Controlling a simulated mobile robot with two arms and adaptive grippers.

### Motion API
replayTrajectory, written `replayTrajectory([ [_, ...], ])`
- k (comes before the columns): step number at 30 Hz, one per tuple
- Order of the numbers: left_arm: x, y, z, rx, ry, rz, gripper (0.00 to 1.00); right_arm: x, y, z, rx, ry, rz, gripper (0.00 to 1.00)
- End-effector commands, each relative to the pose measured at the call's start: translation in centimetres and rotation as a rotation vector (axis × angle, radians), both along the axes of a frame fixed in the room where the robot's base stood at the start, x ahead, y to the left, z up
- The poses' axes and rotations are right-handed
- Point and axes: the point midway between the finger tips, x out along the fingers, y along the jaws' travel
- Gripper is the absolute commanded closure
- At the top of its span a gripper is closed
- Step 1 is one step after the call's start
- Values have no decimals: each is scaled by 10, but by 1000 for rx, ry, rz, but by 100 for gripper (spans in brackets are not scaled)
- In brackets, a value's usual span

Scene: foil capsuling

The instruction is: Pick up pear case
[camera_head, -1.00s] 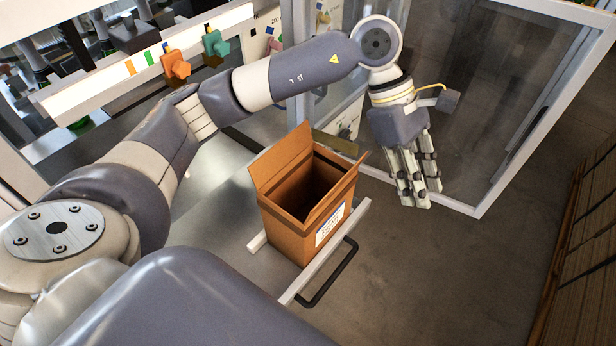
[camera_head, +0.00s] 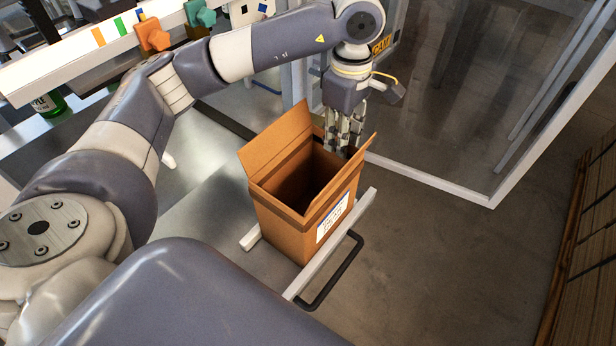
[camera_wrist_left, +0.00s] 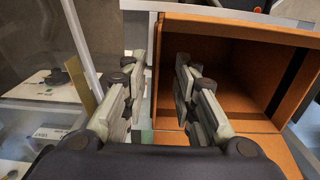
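The pear case appears to be the open brown cardboard box (camera_head: 283,215), upright with flaps raised and a white label on its front right side. Its inside is dark and I see nothing in it. My left gripper (camera_head: 343,135) points down at the far right edge of the box, partly hidden behind a flap. In the left wrist view the gripper (camera_wrist_left: 160,105) has its fingers apart, with the side edge of the box (camera_wrist_left: 235,40) showing between and beyond them. I cannot tell whether the fingers touch the box. My right gripper is not in view.
The box stands on a metal surface (camera_head: 200,200) between white rails (camera_head: 335,240), with a black handle (camera_head: 335,275) in front. A white-framed clear panel (camera_head: 440,185) stands behind. A green bottle (camera_head: 48,103) and a rail with orange and teal knobs (camera_head: 150,35) are at left.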

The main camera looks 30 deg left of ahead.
Motion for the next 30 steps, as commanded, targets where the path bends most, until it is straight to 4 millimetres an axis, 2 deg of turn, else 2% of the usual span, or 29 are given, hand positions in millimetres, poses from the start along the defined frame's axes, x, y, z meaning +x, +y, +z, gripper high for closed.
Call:
replayTrajectory([
  [8,0,5,-22,0,3,1,73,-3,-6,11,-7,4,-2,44],
  [12,2,15,-41,1,5,2,73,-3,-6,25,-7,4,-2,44],
  [16,3,14,-59,-1,2,0,73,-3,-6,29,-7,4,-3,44],
  [25,4,14,-67,-1,-1,0,73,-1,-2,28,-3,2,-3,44],
  [26,4,14,-67,-1,-1,0,78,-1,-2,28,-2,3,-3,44],
  [29,4,14,-67,-1,-1,0,100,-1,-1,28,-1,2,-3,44],
  [30,4,14,-67,-1,-1,0,100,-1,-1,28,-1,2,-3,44],
])
